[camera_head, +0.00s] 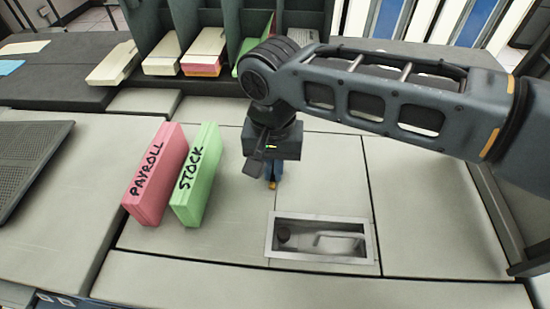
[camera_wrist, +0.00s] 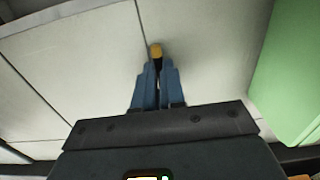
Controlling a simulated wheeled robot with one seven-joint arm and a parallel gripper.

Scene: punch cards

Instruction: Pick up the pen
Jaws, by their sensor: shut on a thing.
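My gripper (camera_head: 272,178) points down over the light grey desktop, right of the green block. In the wrist view my gripper's (camera_wrist: 157,68) two blue fingers are shut on the pen (camera_wrist: 155,50). Only a yellow-orange end and a thin dark strip of the pen show between the fingers; the rest is hidden. The pen's yellow end also shows in the head view (camera_head: 272,185), just below the fingertips. I cannot tell whether it touches the desktop.
The pink PAYROLL block (camera_head: 155,175) and green STOCK block (camera_head: 196,175) stand upright left of my gripper. Card stacks (camera_head: 163,62) stand in a dark rack behind. The desktop at right is clear.

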